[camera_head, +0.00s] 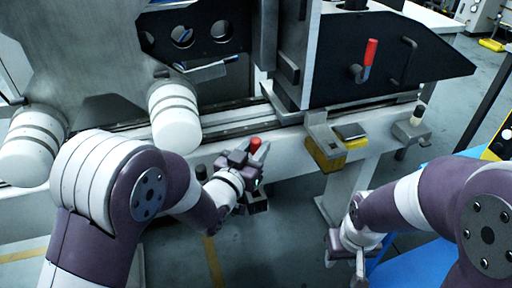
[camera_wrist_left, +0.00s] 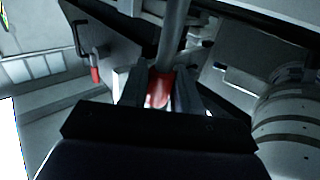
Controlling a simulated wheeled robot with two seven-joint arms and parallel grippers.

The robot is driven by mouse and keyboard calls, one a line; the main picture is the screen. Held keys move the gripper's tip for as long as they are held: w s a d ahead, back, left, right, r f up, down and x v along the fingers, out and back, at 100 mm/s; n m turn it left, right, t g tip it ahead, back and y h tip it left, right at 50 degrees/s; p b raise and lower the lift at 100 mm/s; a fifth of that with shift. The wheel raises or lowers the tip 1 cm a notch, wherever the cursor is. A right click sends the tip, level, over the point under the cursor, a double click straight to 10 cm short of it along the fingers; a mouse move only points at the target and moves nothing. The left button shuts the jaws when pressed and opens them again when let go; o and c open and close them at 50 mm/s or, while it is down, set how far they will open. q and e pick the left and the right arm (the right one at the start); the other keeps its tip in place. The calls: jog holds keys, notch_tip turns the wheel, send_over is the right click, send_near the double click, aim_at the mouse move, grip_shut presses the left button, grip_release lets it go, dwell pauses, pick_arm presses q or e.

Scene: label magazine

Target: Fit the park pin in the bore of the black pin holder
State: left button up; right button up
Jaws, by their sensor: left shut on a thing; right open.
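My left gripper (camera_head: 256,163) is shut on the red-ended park pin (camera_head: 255,142), in front of the pale machine rail. In the left wrist view the red end of the park pin (camera_wrist_left: 158,90) sits between the two fingers (camera_wrist_left: 160,92), and a grey shaft extends up from it. I cannot clearly pick out the black pin holder or its bore; a small dark block (camera_head: 257,203) shows just below the left gripper, but I cannot tell what it belongs to. My right gripper (camera_head: 345,262) is open and empty at the lower right, its fingertips partly hard to see.
A black side plate (camera_head: 430,65) carries a red-handled grey lever (camera_head: 370,53), apart from my gripper. A yellow-sided block (camera_head: 325,153) and a grey bracket with a pale knob (camera_head: 412,128) stand along the rail. White rollers (camera_head: 175,113) are at the left. Open floor lies below the rail.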

pick_arm(q)
jog(key=shift+f+b, duration=2.25)
jog(key=shift+f, duration=0.5)
jog(key=shift+b, duration=0.3)
jog(key=shift+f+b, duration=2.55)
jog(key=shift+f, duration=0.35)
jog(key=o, duration=1.1)
jog(key=shift+r, duration=0.1)
jog(key=p+v, duration=0.2)
jog(key=v, duration=1)
jog(key=shift+s+a+p, duration=0.15)
jog(key=shift+s+p, duration=0.15)
jog(key=shift+p, duration=0.1)
